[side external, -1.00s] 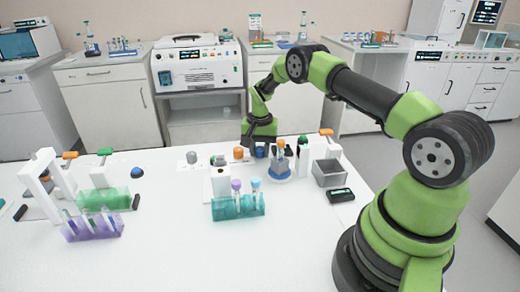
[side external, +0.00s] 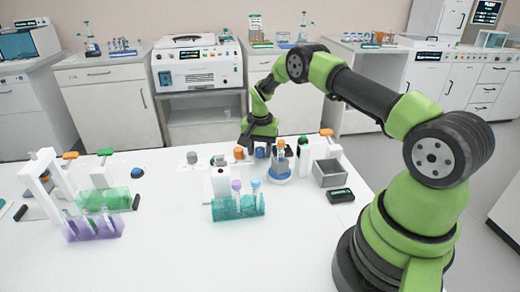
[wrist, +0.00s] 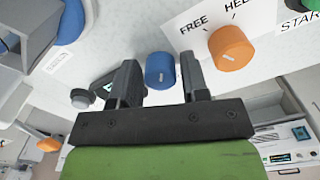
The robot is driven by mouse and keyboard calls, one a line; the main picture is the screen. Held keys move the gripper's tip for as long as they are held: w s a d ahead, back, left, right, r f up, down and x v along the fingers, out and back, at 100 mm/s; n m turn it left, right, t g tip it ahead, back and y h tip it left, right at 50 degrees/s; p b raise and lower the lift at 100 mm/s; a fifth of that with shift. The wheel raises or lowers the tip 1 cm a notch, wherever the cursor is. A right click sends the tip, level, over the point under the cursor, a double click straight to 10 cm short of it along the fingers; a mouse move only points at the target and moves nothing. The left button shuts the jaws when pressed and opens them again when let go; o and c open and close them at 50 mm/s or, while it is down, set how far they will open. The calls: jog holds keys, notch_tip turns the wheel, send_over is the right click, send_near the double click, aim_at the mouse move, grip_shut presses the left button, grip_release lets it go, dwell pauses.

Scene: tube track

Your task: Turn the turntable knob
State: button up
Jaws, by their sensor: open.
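A blue knob (wrist: 160,70) with a pale mark on its face stands between the fingers of my gripper (wrist: 160,82) in the wrist view. The fingers are open, one on each side, with a gap visible on both sides. In the side view my gripper (side external: 262,141) hangs pointing down over the blue knob (side external: 260,152) at the far edge of the bench. The turntable (side external: 280,174), a round blue and white piece holding an orange-capped tube, stands just to the right. Its blue rim (wrist: 71,22) shows at the upper left of the wrist view.
An orange knob (wrist: 231,48) with FREE and a partly cut-off label stands close to my right finger in the wrist view. A teal tube rack (side external: 238,207) stands in front. A grey open box (side external: 331,173) is at the right. The front centre of the bench is clear.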

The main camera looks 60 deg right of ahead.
notch_tip(320, 180, up, 10)
jog(key=shift+f, duration=0.1)
dwell(0.4)
notch_tip(320, 180, up, 12)
jog(key=n+t, duration=0.2)
send_over(259, 149)
jog(key=s+a, duration=0.2)
jog(key=a, duration=0.4)
jog(key=s+a+r+n+t, duration=0.2)
jog(key=s+a+r+n, duration=0.1)
jog(key=s+a+r, duration=0.4)
jog(key=s+a+r+n+t+y, duration=0.1)
jog(key=s+a+n, duration=0.1)
jog(key=s, duration=0.6)
jog(key=s+a+r+n+t+y, duration=0.1)
jog(key=s+a+n+t, duration=0.1)
jog(key=s+a, duration=0.3)
jog(key=s, duration=0.2)
jog(key=shift+s, duration=0.35)
